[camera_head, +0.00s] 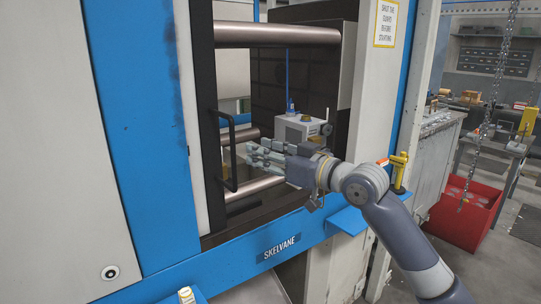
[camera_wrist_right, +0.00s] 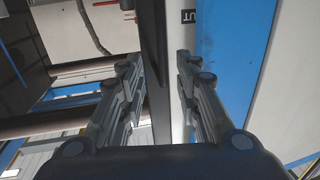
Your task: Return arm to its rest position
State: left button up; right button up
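My right arm comes in from the lower right in the head view. Its gripper (camera_head: 250,154) is at the machine's doorway, just right of the black door handle (camera_head: 226,150), with its fingers pointing left toward it. In the right wrist view the two fingers (camera_wrist_right: 158,64) are spread apart. A dark upright bar shows beyond and between them, with no object clearly gripped. I cannot tell whether the fingers touch the handle. My left gripper is not in view.
The blue and white machine front (camera_head: 150,140) fills the left. Thick metal bars (camera_head: 275,34) and a light box-shaped unit (camera_head: 296,130) are inside the opening. A blue ledge (camera_head: 347,219) and yellow handle (camera_head: 399,166) are near my arm. A red bin (camera_head: 466,213) and hanging chain (camera_head: 488,112) are right.

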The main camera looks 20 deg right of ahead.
jog(key=shift+v, duration=0.9)
jog(key=shift+f, duration=0.1)
